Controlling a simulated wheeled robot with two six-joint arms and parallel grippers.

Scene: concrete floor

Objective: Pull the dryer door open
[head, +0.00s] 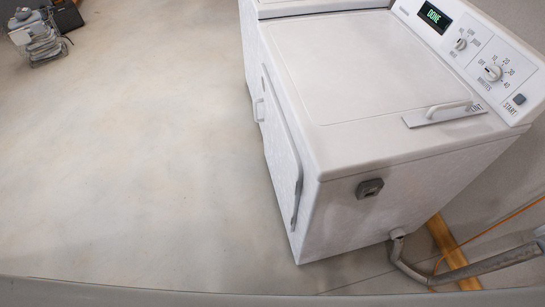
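The white dryer (365,65) stands at the right of the head view, with its front face turned to the left. Its door (281,130) is on that front face and is seen at a steep angle. A small white handle (259,110) sticks out from the door's far side. A grey strip runs along the door's near edge; I cannot tell from this angle whether the door is fully closed. Neither of my grippers is in view.
The display (434,16) on the control panel reads DONE. A lint handle (447,109) is on the top. A grey pipe (455,272) and an orange cord lie at the dryer's near right. Clear concrete floor (140,150) spreads left of the door. Clutter (38,40) sits far left.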

